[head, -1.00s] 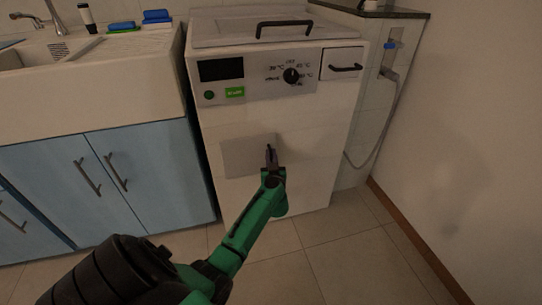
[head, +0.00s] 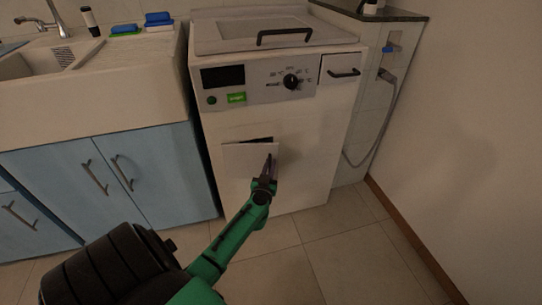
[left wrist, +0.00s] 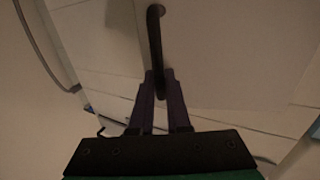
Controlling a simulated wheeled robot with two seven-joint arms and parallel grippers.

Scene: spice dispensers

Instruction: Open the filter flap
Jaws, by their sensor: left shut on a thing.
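The filter flap (head: 240,158) is a pale rectangular panel low on the front of the white washing machine (head: 300,125). Its top edge stands out from the machine front, with a dark wedge-shaped gap above it. My left gripper (head: 269,165) is at the right part of the flap. In the left wrist view, my left gripper (left wrist: 161,82) is shut on a dark curved handle (left wrist: 155,40) on the pale panel. The gripper hides the handle in the head view. My right gripper is not in view.
A blue cabinet with a sink (head: 95,95) stands to the left of the machine. A grey hose (head: 383,125) hangs by the wall on the right. The tiled floor (head: 340,250) in front is clear.

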